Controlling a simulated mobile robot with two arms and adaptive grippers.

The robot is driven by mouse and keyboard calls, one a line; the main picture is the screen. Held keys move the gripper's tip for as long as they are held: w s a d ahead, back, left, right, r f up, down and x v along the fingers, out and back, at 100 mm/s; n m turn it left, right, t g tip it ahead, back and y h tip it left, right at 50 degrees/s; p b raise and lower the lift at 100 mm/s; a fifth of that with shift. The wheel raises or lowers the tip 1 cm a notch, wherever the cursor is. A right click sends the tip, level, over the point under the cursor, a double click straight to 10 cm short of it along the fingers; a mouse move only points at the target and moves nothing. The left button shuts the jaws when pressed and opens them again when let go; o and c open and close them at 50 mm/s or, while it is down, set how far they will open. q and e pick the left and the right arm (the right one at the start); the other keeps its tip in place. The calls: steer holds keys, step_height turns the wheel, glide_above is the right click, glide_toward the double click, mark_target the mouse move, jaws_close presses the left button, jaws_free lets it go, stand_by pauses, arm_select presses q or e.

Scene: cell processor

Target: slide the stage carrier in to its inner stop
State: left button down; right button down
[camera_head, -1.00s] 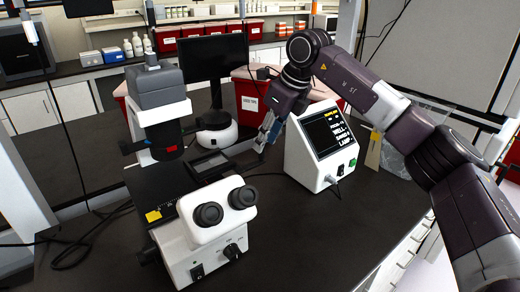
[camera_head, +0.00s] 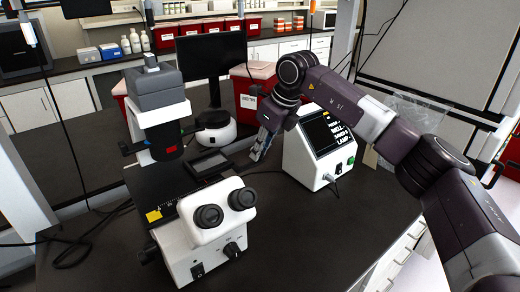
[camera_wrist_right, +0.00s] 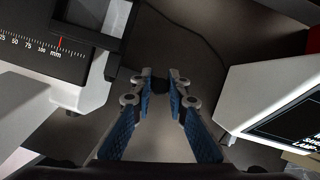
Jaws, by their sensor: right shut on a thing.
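The stage carrier (camera_head: 207,167) is a dark frame on the black stage of the white and grey microscope (camera_head: 160,106), towards its right side. In the right wrist view, the carrier's black frame (camera_wrist_right: 93,37) is at upper left, beside a scale marked in mm. My right gripper (camera_head: 257,155) is right of the stage, between the microscope and the screen unit. In the right wrist view its blue-padded fingers (camera_wrist_right: 159,80) are shut on a small dark part of the carrier; how that part joins the frame is unclear. My left gripper is out of view.
A white unit with a screen (camera_head: 322,145) stands close to the right of my gripper. The eyepieces (camera_head: 225,206) stand in front of the stage. A round white device (camera_head: 216,132) and a monitor (camera_head: 211,70) are behind. The black bench at front right is clear.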

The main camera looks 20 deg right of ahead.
steer(key=s+a+b, duration=0.1)
steer(key=a, duration=0.3)
steer(key=s+a+b, duration=0.1)
steer(key=s+a, duration=0.1)
steer(key=a, duration=0.2)
steer(key=s+a+b, duration=0.1)
steer(key=a, duration=0.3)
steer(key=shift+s+a+b, duration=0.3)
steer(key=shift+a, duration=0.05)
steer(key=c, duration=2.1)
jaws_free()
steer(key=shift+o, duration=1.1)
steer(key=shift+a, duration=0.15)
